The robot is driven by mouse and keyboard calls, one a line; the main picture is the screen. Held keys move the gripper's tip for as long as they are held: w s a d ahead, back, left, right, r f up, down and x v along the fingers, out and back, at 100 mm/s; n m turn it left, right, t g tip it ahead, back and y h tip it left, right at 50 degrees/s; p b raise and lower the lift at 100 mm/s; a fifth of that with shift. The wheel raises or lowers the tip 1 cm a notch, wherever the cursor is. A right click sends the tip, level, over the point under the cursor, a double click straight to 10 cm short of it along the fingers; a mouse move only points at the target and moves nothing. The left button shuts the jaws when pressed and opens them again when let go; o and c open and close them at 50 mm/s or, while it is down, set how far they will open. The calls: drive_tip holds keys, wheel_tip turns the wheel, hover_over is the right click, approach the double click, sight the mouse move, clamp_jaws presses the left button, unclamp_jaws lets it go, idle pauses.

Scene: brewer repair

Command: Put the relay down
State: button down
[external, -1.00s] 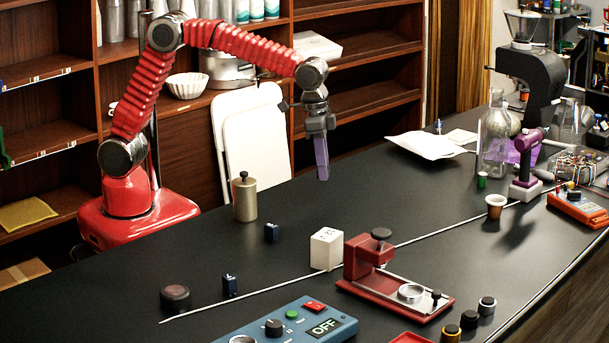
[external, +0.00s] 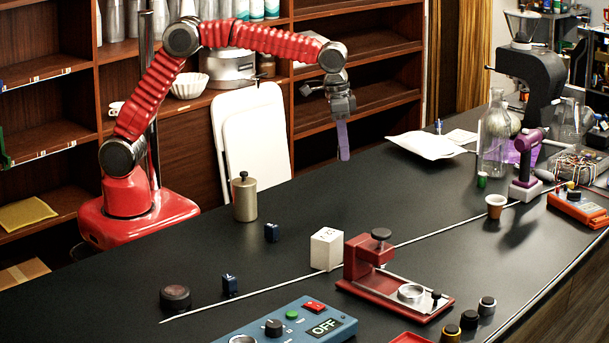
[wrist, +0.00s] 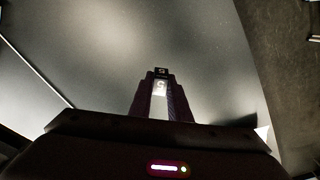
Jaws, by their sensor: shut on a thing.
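My gripper (external: 343,155) hangs over the far side of the black counter, its purple fingers pointing down, clear of the surface. In the wrist view my gripper (wrist: 160,80) is shut on a small dark block with pale marks, the relay (wrist: 161,72), at the fingertips. The fingers hide most of it, and I cannot make it out in the external view. Two small dark blue blocks stand on the counter (external: 400,215): one (external: 271,232) near the brass canister, the other (external: 229,285) farther left and nearer the camera.
A brass canister (external: 244,197) stands left of my gripper. A white cube (external: 326,249) and a red press-like device (external: 372,270) are nearer the camera. A white packet (external: 427,145) and glass bottle (external: 494,140) are to the right. The counter below my gripper is clear.

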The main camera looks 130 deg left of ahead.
hover_over(344, 194)
drive_tip(key=shift+d+f, duration=0.2)
drive_tip(key=shift+f, duration=2.9)
drive_tip(key=shift+f, duration=0.1)
drive_tip(key=shift+f, duration=1.8)
drive_tip(key=shift+f, duration=0.1)
drive_tip(key=c, duration=1.7)
unclamp_jaws()
drive_tip(key=shift+o, duration=0.2)
drive_tip(key=r, duration=0.8)
drive_tip(key=s+d+r, duration=0.1)
drive_tip(key=r, duration=0.3)
drive_tip(key=shift+s+r, duration=0.1)
